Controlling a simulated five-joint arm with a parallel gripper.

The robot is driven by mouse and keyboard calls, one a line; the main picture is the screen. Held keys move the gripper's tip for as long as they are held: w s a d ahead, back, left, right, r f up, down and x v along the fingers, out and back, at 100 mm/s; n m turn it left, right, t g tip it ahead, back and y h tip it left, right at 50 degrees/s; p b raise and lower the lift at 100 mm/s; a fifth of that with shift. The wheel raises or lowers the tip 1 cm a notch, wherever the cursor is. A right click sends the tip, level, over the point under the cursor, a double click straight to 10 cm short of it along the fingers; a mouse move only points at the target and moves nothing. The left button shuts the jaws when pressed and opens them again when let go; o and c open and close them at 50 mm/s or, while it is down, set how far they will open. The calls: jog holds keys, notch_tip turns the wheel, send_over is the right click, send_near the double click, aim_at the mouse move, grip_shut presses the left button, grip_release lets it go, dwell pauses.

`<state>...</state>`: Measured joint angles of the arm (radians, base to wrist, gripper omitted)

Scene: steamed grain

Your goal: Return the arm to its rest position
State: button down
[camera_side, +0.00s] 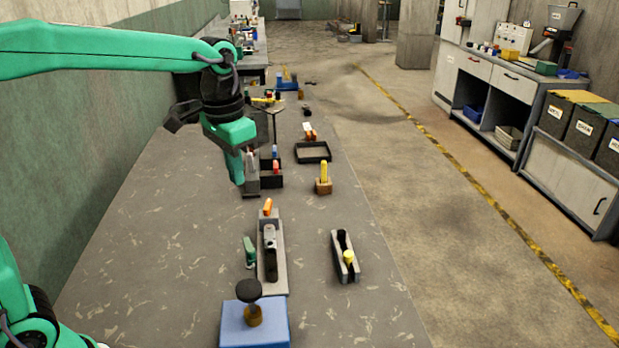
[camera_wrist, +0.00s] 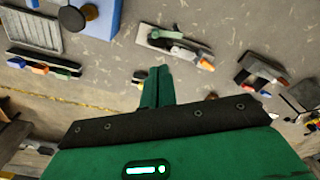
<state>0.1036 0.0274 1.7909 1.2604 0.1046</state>
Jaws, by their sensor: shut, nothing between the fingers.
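My gripper (camera_side: 238,180) hangs from the green arm above the left part of the long grey table in the side view. Its green fingers point down, to the left of and close to a grey and black holder (camera_side: 250,187). I cannot tell whether they touch it. In the wrist view the two fingers (camera_wrist: 159,72) lie together, with nothing held between them. The arm is stretched out over the table, with its upper link running in from the left edge.
A blue block (camera_side: 232,325) with a dark-knobbed brass piece stands at the front. Behind it are a grey plate (camera_side: 277,281) with a tool, and a slotted tray (camera_side: 350,276). A black tray (camera_side: 312,161) and a wooden block (camera_side: 323,187) lie right.

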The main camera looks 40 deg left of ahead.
jog(key=s+a+f+n+t, duration=0.1)
jog(key=s+a+t, duration=0.1)
jog(key=s, duration=0.6)
jog(key=s+a+f+n+t, duration=0.1)
jog(key=s+a+t, duration=0.1)
jog(key=s, duration=0.6)
jog(key=shift+f+t, duration=0.2)
jog(key=shift+t, duration=0.2)
jog(key=shift+s, duration=0.1)
